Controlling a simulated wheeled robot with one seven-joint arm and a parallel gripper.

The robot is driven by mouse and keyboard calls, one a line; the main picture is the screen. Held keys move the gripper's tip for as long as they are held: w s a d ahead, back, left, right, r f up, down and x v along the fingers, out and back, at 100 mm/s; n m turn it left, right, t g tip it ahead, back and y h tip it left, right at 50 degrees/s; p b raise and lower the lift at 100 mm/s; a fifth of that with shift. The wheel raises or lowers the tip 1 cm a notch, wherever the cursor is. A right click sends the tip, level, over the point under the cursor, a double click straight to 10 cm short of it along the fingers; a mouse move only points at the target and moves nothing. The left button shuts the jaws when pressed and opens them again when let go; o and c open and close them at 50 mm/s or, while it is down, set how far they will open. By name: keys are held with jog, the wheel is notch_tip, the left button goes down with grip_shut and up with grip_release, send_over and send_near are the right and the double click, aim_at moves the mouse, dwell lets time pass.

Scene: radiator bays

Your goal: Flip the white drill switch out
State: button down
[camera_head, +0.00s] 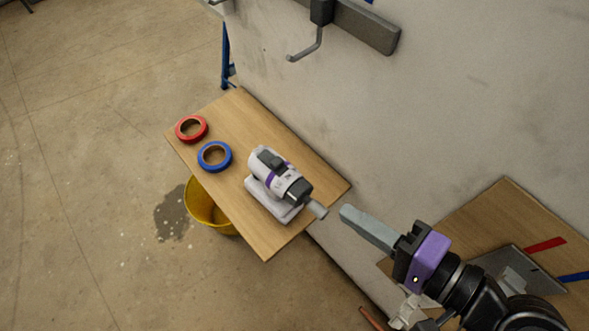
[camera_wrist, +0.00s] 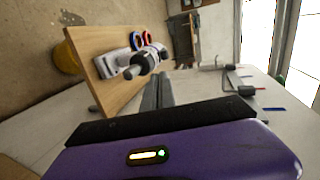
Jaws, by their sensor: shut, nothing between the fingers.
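The white drill (camera_head: 276,183), with a dark chuck and purple bands, lies on the small wooden shelf (camera_head: 240,110). Its chuck end points right, toward my gripper. A dark part shows on its upper side; I cannot tell the switch or its position. My gripper (camera_head: 345,212) is shut and empty, to the right of the drill and apart from it. In the wrist view the drill (camera_wrist: 148,58) lies beyond and to the left of my fingers (camera_wrist: 158,80).
Red tape (camera_head: 178,130) and blue tape (camera_head: 202,160) lie on the shelf left of the drill. A yellow bucket (camera_head: 203,212) stands beneath it. The wall (camera_head: 440,130) rises behind, with a hook (camera_head: 308,48). Another wooden board (camera_head: 500,205) is at right.

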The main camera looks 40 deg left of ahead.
jog(key=p, duration=0.2)
send_near(278, 162)
jog(key=x, duration=0.2)
jog(key=f+x, duration=0.1)
jog(key=x, duration=0.2)
jog(key=shift+a+f, duration=0.1)
jog(key=shift+a, duration=0.3)
jog(key=shift+a, duration=0.1)
jog(key=a, duration=0.1)
jog(key=a+p, duration=0.1)
jog(key=a, duration=0.1)
jog(key=shift+w+a, duration=0.1)
jog(key=shift+w, duration=0.25)
